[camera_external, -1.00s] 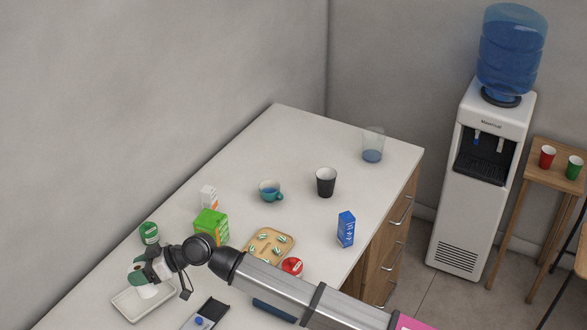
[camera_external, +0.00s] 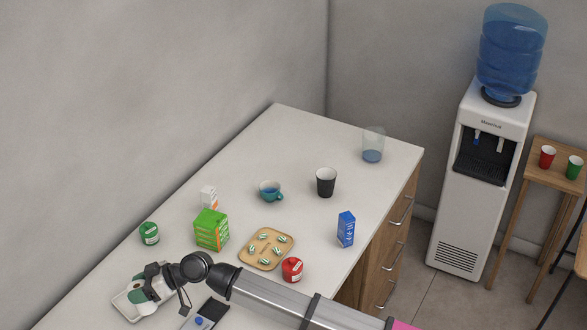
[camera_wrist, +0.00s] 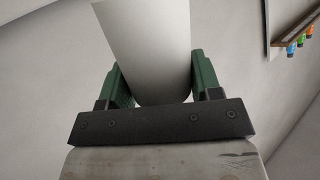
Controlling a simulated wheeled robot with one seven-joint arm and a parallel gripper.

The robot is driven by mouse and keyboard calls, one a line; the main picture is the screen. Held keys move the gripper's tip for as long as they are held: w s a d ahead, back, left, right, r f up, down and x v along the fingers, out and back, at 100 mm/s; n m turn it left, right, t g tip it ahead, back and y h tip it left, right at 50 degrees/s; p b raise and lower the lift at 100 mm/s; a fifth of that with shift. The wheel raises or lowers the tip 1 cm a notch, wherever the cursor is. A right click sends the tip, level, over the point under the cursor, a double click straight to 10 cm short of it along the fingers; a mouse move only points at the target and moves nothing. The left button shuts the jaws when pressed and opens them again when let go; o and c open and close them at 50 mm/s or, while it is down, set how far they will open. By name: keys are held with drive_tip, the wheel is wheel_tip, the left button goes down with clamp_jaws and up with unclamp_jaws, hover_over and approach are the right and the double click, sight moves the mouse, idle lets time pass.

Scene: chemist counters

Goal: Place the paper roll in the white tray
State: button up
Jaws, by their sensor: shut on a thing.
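The white paper roll (camera_wrist: 146,50) is between the green fingers of my gripper (camera_wrist: 152,85) in the wrist view. My gripper is shut on it. In the external view my gripper (camera_external: 146,290) is low over the white tray (camera_external: 122,304) at the lower left of the counter. The roll is mostly hidden there by the gripper, and I cannot tell whether it touches the tray floor.
A green tin (camera_external: 149,234), a green box (camera_external: 211,230) and a small white box (camera_external: 209,197) stand behind my arm. A wooden tray (camera_external: 246,259), a red tin (camera_external: 292,270) and a dark case (camera_external: 206,314) are nearby. The counter's far part has free room.

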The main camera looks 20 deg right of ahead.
drive_tip(key=shift+w+d+f, duration=0.15)
drive_tip(key=shift+w+f, duration=2.45)
drive_tip(key=shift+w, duration=0.2)
drive_tip(key=shift+w+d+f, duration=0.1)
drive_tip(key=shift+w+f, duration=2.45)
drive_tip(key=shift+w, duration=0.2)
drive_tip(key=shift+f, duration=0.1)
drive_tip(key=shift+f, duration=0.15)
drive_tip(key=o, duration=1)
drive_tip(key=shift+o, duration=0.2)
drive_tip(key=shift+o, duration=0.5)
drive_tip(key=v, duration=1)
drive_tip(key=shift+d, duration=0.4)
